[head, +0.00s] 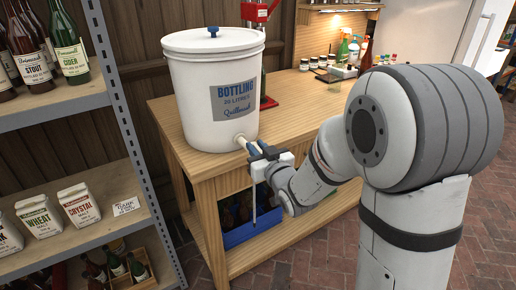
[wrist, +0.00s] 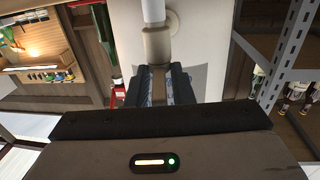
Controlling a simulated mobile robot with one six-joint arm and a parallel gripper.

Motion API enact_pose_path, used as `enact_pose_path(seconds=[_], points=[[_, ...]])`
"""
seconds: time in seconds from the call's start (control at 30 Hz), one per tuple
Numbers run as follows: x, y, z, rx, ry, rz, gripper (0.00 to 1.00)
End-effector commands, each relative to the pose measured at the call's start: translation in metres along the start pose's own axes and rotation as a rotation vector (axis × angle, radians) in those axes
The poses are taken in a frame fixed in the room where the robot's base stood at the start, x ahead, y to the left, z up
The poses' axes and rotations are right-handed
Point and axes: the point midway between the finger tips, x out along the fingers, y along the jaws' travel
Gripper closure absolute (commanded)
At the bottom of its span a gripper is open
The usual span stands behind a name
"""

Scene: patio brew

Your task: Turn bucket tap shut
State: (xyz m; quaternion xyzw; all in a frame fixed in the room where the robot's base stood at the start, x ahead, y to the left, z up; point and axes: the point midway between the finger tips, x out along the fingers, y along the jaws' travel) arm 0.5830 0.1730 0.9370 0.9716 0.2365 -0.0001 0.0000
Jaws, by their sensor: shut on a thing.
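The white bottling bucket (head: 196,105) stands on the near left corner of the wooden bench. It has a white lid with a blue knob. Its tap (head: 240,141) sticks out low on the front, with a thin pale tube (head: 254,206) hanging beneath. My gripper (head: 260,153) is at the tap's outer end, shut on it. In the wrist view, the tap's beige body (wrist: 157,46) and white tube (wrist: 153,10) show just beyond my dark fingers (wrist: 161,84). The fingers and arm hide most of the tap's handle, so its angle cannot be told.
A blue crate of bottles (head: 250,230) sits on the bench's lower shelf, below the tap. A red capper (head: 262,55) stands behind the bucket. A metal shelf (head: 135,130) with bottles and grain bags is at left. Brick floor lies clear in front.

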Motion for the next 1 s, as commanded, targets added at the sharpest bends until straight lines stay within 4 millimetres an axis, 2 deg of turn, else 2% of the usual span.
enact_pose_path(seconds=[0.47, 1.0], points=[[0.0, -0.004, 0.003, 0.001, 0.003, 0.081, 1.0], [0.004, -0.015, 0.0, 0.0, -0.001, 0.47, 1.0]])
